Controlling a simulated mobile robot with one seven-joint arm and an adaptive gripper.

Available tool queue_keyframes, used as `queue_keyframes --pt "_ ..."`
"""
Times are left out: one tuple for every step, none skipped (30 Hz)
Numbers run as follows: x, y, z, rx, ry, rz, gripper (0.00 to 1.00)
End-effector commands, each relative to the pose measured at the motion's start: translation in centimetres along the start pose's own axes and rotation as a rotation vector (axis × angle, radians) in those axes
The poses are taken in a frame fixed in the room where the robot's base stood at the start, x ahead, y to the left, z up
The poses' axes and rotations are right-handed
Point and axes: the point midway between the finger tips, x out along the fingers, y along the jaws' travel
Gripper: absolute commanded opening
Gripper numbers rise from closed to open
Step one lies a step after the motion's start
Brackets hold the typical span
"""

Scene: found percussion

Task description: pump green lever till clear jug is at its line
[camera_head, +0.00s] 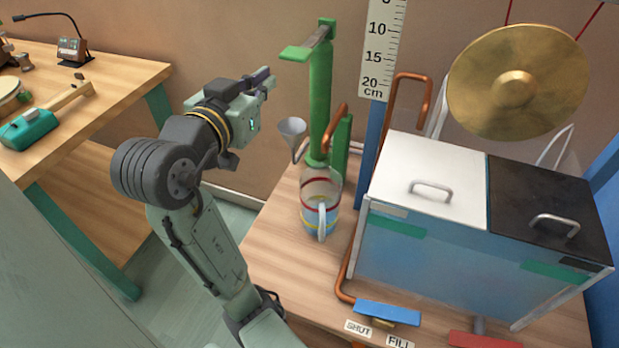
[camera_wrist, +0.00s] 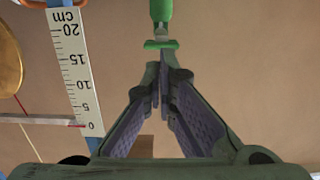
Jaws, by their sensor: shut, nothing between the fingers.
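The green lever (camera_head: 297,53) sticks out to the left from the top of a green pump post (camera_head: 320,100). In the wrist view the lever's flat green end (camera_wrist: 160,44) shows just beyond my fingertips. The clear jug (camera_head: 310,212) stands upright on the wooden table below the post, with a red band high up and yellow and blue lower down; its exact water level is hard to tell. My gripper (camera_head: 268,79) is shut and empty, to the left of the lever and slightly lower, apart from it.
A grey funnel (camera_head: 292,127) sits beside the post. A ruler board (camera_head: 383,50), copper pipe (camera_head: 345,270) and a tank with white and black lids (camera_head: 430,185) stand right. A gong (camera_head: 518,83) hangs behind. Blue (camera_head: 388,313) and red (camera_head: 484,340) handles are in front. Another table (camera_head: 110,100) is left.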

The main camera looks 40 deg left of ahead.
Motion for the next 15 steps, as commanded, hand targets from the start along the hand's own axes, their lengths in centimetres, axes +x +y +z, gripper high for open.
queue_keyframes --pt "0.0 0.0 0.0 0.0 0.0 0.0 0.0" --pt "0.0 0.0 0.0 0.0 0.0 0.0 0.0" --pt "0.0 0.0 0.0 0.0 0.0 0.0 0.0" --pt "0.0 0.0 0.0 0.0 0.0 0.0 0.0" --pt "0.0 0.0 0.0 0.0 0.0 0.0 0.0" --pt "0.0 0.0 0.0 0.0 0.0 0.0 0.0" --pt "0.0 0.0 0.0 0.0 0.0 0.0 0.0" --pt "0.0 0.0 0.0 0.0 0.0 0.0 0.0" --pt "0.0 0.0 0.0 0.0 0.0 0.0 0.0" --pt "0.0 0.0 -0.1 0.0 0.0 0.0 0.0" --pt "0.0 0.0 -0.3 0.001 0.0 0.0 0.0" --pt "0.0 0.0 -0.8 0.003 -0.001 0.002 0.0" --pt "0.0 0.0 -1.4 0.003 -0.003 0.003 0.0" --pt "0.1 0.0 -2.0 0.003 -0.006 0.005 0.0" --pt "0.1 0.0 -3.1 0.005 -0.012 0.007 0.0"
